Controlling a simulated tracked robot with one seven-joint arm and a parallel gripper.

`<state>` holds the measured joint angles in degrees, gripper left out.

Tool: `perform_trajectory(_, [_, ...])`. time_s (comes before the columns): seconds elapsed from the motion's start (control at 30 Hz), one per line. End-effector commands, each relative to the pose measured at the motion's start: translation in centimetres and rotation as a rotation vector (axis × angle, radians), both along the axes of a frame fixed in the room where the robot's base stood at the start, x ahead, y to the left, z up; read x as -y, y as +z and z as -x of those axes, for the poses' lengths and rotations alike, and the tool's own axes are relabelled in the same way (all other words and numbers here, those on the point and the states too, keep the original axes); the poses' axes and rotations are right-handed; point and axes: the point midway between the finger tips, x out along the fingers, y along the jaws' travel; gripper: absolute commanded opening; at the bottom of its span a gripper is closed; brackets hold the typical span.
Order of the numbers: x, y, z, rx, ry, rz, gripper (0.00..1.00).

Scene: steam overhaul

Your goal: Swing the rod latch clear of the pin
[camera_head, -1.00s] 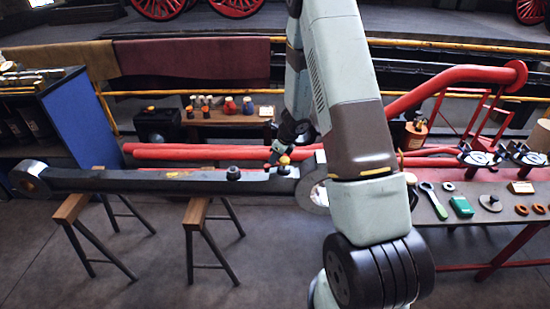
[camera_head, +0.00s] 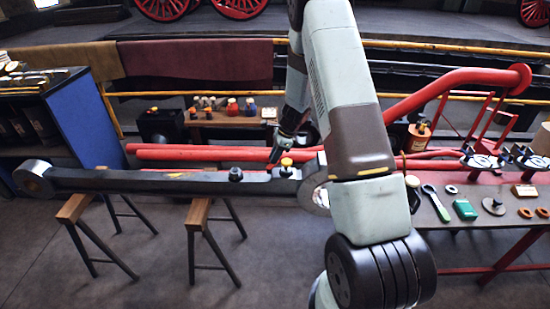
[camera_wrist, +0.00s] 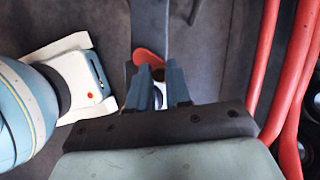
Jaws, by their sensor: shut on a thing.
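The long dark rod (camera_head: 150,183) lies level across trestles, with a ringed eye at each end. The right eye (camera_head: 316,186) is partly hidden behind my arm. A yellow-topped knob (camera_head: 286,162) and a dark cap (camera_head: 235,174) stand on the rod. My gripper (camera_head: 275,157) is just behind the yellow knob, small in this view. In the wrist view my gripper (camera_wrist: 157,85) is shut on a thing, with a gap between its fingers. A red-orange tab (camera_wrist: 148,58) shows at the fingertips, probably the latch. The pin cannot be made out clearly.
Red pipes (camera_head: 200,153) run behind the rod, and a small bench (camera_head: 220,118) with bottles stands beyond. A table (camera_head: 460,212) with tools and rings is at the right. A blue-sided cabinet (camera_head: 85,120) stands left. The floor in front is clear.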

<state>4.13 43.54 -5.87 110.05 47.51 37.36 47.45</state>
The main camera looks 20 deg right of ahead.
Motion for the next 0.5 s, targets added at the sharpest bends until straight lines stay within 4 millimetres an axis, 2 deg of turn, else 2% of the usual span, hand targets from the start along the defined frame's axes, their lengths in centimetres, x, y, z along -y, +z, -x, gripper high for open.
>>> perform_trajectory(0.2, [-0.06, 0.07, -0.79, 0.006, 0.179, 0.004, 0.00])
perform_trajectory(0.5, [-0.41, 0.14, -1.27, 0.008, 0.353, 0.006, 0.00])
